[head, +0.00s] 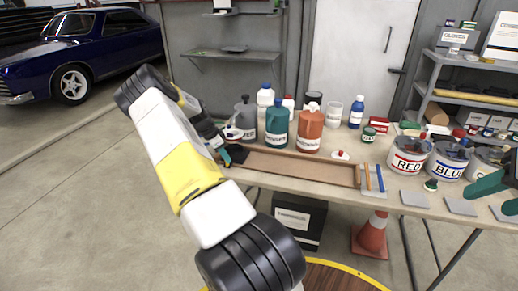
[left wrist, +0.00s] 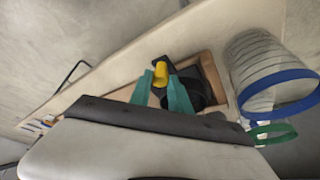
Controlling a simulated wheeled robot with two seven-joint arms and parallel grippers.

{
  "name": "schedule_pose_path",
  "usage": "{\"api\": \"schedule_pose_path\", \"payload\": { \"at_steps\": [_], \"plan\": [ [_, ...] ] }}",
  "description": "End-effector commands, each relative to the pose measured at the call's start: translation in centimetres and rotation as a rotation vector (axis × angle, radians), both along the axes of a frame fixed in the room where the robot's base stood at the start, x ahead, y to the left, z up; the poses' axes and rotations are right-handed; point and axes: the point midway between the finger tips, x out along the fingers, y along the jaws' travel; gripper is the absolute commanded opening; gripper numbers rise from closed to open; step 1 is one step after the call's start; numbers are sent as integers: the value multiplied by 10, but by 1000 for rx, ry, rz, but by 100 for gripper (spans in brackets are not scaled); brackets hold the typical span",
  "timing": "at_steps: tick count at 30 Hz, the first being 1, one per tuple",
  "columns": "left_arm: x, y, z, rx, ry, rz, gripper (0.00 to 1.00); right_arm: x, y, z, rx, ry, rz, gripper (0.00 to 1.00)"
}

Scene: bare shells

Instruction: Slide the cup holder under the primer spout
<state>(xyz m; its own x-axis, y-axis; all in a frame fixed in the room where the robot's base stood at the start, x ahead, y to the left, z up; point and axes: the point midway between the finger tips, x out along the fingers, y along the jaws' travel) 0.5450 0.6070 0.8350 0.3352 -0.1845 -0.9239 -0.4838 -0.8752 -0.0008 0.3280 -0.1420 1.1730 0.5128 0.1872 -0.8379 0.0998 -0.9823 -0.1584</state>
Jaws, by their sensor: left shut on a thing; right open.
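My left gripper (head: 222,149) reaches down to the left end of a long shallow wooden tray (head: 290,164) on the table. Its teal fingers (left wrist: 160,80) are shut on a yellow knob, which appears to belong to the black cup holder (left wrist: 203,88). In the head view the cup holder (head: 239,154) is a small dark shape beside the fingers, mostly hidden. Large teal (head: 277,126) and orange (head: 309,130) pump jugs stand behind the tray; their labels are too small to read surely, so I cannot tell which spout is the primer's. My right gripper (head: 494,193) is open at the right edge.
A grey jug (head: 246,117) stands behind the tray's left end. A translucent container with a blue rim (left wrist: 278,104) is close right in the left wrist view. Paint cans marked RED (head: 408,157) and BLUE (head: 447,161) stand right. The tray's middle is clear.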

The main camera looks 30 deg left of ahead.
Motion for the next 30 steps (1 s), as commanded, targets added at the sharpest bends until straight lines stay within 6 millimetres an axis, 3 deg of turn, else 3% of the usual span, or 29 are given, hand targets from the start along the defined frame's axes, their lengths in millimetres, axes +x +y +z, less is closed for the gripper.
{"api": "schedule_pose_path", "payload": {
  "at_steps": [15,16,19,30],
  "plan": [
    [-3,10,0,6,0,4,0,0,0,0,0,0,0,48],
    [-3,11,0,6,0,4,27,0,0,0,0,0,0,48],
    [-3,10,0,5,1,3,45,0,0,0,0,0,0,48],
    [-4,9,5,2,0,1,45,0,0,0,0,0,0,48]
  ]
}}
